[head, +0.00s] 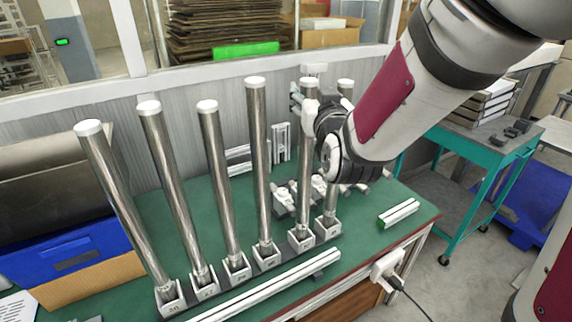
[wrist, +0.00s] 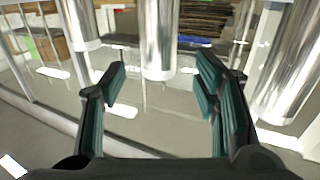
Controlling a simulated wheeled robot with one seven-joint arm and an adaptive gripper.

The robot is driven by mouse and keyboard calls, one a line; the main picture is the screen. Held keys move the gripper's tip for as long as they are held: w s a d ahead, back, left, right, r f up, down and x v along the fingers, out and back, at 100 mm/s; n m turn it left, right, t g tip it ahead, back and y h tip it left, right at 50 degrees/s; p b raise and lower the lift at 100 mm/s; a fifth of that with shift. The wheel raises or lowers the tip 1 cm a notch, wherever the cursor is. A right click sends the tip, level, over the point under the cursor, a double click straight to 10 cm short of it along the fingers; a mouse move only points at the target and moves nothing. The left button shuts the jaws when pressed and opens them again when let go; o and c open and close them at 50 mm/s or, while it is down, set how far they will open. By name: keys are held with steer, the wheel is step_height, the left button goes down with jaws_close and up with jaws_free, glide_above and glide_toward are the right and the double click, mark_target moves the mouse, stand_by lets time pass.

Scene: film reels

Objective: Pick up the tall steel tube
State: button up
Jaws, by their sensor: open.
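Several upright steel tubes with white caps stand in a row of small numbered blocks in the head view. The fourth from the left (head: 259,165) rises high, and the leftmost (head: 125,205) also looks long; I cannot tell surely which is the tall one. My gripper is near the tops of the two rightmost tubes, its fingers mostly hidden in the head view. In the wrist view my gripper (wrist: 162,66) is open, with teal pads left and right of a steel tube (wrist: 160,35).
The tubes stand on a green bench (head: 360,235) against a ribbed wall. A blue bin (head: 65,258) is at the left. A long metal rail (head: 265,285) lies in front of the row. A teal cart (head: 470,150) stands at the right.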

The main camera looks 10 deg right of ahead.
mark_target(311, 87)
steer(key=shift+w+d+r+p, duration=0.15)
steer(key=shift+w+p, duration=0.1)
steer(key=shift+w, duration=1.1)
steer(key=shift+w+d+r+p, duration=0.15)
steer(key=shift+w+p, duration=0.1)
steer(key=shift+w, duration=1.1)
jaws_close()
